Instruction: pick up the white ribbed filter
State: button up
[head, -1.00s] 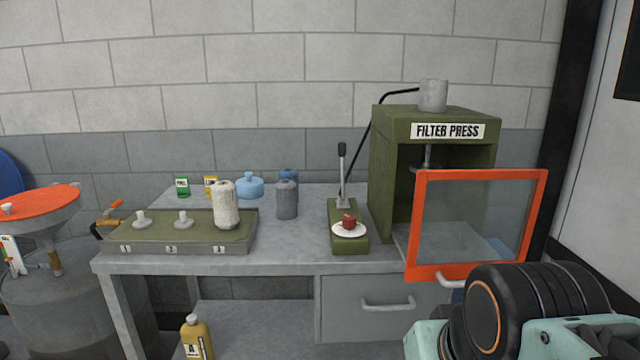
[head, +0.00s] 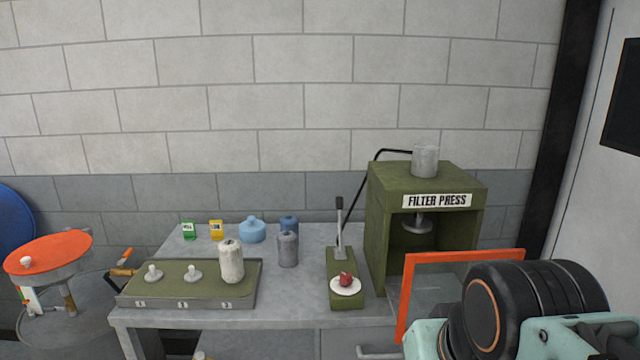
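The white ribbed filter (head: 231,261) stands upright on the green-topped tray (head: 170,303), at the right-hand position marked 3. Positions 1 and 2 of the tray show bare pegs. Part of my arm shows at the lower right, well apart from the filter. My gripper's fingers are outside the picture.
A grey ribbed filter (head: 288,249), a blue one (head: 289,226) and a light blue jar (head: 252,231) stand right of and behind the white filter. The lever stand (head: 347,297) and the green filter press (head: 378,224) with its open orange-framed door (head: 408,290) are further right.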

aim_at(235, 273)
jog(key=z, duration=0.7)
jog(key=u, duration=1.55)
jog(key=i+l, duration=0.2)
jog(key=i, duration=0.2)
jog(key=i+l+z, duration=0.1)
jog(key=i, duration=0.3)
jog(key=i+l, duration=0.25)
jog(key=i, duration=0.15)
